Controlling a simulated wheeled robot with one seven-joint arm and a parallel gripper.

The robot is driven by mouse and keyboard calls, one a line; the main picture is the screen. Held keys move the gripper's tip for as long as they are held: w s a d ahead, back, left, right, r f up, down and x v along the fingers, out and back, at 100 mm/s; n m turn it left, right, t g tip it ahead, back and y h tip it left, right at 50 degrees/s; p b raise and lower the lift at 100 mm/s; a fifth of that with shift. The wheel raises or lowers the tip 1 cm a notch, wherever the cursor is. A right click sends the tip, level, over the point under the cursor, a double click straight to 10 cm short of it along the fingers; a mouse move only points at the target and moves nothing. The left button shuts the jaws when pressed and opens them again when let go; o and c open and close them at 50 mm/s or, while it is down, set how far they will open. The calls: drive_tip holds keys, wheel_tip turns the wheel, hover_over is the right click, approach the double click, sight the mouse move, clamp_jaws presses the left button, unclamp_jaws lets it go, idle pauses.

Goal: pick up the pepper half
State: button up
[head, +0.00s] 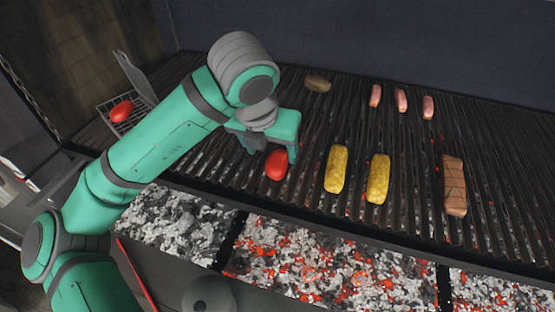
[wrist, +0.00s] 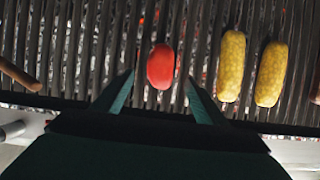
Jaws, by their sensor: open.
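A red pepper half (head: 277,165) lies on the grill grate, left of two yellow corn cobs. It also shows in the wrist view (wrist: 161,66), upper middle, beyond and between the fingertips. My gripper (head: 268,155) is over the grate at the pepper half, with its fingers apart. In the wrist view the open fingers (wrist: 160,86) have the pepper half between their lines, with clear gaps on both sides. Nothing is held. A second red pepper half (head: 121,111) lies in a wire basket at the far left.
Two corn cobs (head: 337,169) lie close to the right of the pepper half. A brown scored piece (head: 454,185), several pink sausages (head: 400,100) and a brown oval piece (head: 318,84) lie on the grate. The wire basket (head: 147,98) stands at left. Glowing coals (head: 300,262) show in front.

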sight(276, 161)
drive_tip(key=shift+x, duration=3)
drive_tip(key=shift+d+r, duration=0.1)
drive_tip(key=shift+r, duration=0.05)
drive_tip(key=c, duration=1.1)
